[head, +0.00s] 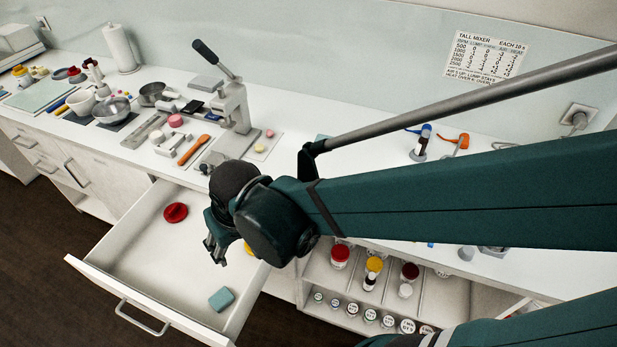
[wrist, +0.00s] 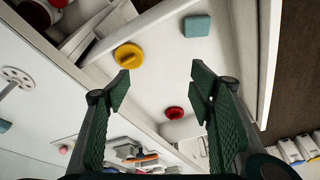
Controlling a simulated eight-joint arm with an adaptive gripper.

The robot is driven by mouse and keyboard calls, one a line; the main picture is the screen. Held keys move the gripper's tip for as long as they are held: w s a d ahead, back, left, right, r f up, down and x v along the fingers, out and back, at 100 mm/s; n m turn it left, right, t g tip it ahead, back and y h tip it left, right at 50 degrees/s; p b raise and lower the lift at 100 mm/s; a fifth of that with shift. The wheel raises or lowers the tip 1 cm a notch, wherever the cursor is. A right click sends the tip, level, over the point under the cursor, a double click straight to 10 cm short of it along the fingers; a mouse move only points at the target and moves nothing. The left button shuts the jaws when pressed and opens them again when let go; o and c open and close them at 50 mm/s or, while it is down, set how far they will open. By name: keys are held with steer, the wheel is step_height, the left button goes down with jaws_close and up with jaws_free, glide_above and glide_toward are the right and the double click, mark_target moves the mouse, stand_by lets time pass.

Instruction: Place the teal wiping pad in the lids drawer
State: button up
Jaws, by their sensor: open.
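The teal wiping pad (head: 221,299) lies flat on the floor of the open drawer (head: 132,255), near its front right corner. It also shows in the wrist view (wrist: 196,26), beside the drawer wall and clear of my fingers. A red lid (head: 176,212) and a yellow lid (head: 248,248), partly hidden by my gripper in the head view, lie in the same drawer; the wrist view shows the red lid (wrist: 174,113) and yellow lid (wrist: 128,56) fully. My gripper (head: 216,252) is open and empty above the drawer, its fingers (wrist: 160,76) apart with nothing between them.
The counter above the drawer holds a lever press (head: 233,105), an orange-handled tool (head: 193,150), bowls (head: 111,110) and a paper roll (head: 120,48). An open shelf with several jars (head: 340,257) stands right of the drawer. The drawer's middle is bare.

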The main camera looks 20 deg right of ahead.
steer(key=d+r+m+t, duration=0.1)
steer(key=d+r+t, duration=0.1)
steer(key=d+r, duration=0.4)
steer(key=s+d+r+m+t+h, duration=0.1)
steer(key=d+r, duration=0.5)
steer(key=d, duration=0.8)
steer(key=shift+d+r+m+t, duration=0.15)
steer(key=shift+r+m+t, duration=0.2)
steer(key=shift+m+t, duration=0.2)
